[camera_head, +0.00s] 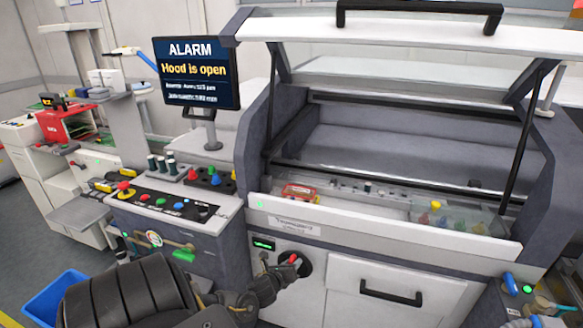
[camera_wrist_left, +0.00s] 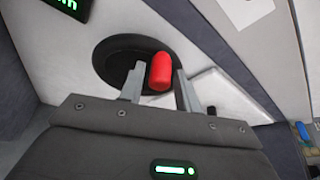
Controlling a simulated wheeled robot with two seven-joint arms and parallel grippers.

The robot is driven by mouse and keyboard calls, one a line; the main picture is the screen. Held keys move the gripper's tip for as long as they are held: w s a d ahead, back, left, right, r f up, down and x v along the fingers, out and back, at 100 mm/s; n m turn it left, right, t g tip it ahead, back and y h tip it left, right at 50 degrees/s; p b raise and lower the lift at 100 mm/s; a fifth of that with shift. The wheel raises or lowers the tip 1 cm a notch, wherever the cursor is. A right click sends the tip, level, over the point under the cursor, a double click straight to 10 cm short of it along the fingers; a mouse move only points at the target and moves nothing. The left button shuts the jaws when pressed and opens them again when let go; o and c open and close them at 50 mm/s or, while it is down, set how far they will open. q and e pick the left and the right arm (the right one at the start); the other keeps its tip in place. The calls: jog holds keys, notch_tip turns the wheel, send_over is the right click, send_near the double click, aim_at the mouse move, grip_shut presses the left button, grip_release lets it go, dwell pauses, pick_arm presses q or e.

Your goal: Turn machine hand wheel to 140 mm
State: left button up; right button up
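The machine hand wheel (camera_head: 307,264) is a dark disc on the white front panel below the open hood. It has a red handle (camera_head: 294,259). A small display with green characters (camera_head: 263,244) sits to its upper left; I cannot read its value. My left gripper (camera_head: 284,266) is at the wheel. In the left wrist view, the dark disc (camera_wrist_left: 107,62) is behind the fingers and the red handle (camera_wrist_left: 160,72) stands between them. The left gripper (camera_wrist_left: 160,88) looks open, with a narrow gap on each side of the handle. My right gripper is not in view.
A monitor (camera_head: 198,73) reads "ALARM Hood is open". The raised hood (camera_head: 400,35) is above the machine. A black drawer handle (camera_head: 391,293) is right of the wheel. A control panel (camera_head: 160,205) and a blue bin (camera_head: 55,297) are to the left.

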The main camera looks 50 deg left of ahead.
pick_arm(q)
jog(key=shift+o, duration=0.7)
jog(key=v, duration=1.1)
jog(key=shift+w, duration=0.15)
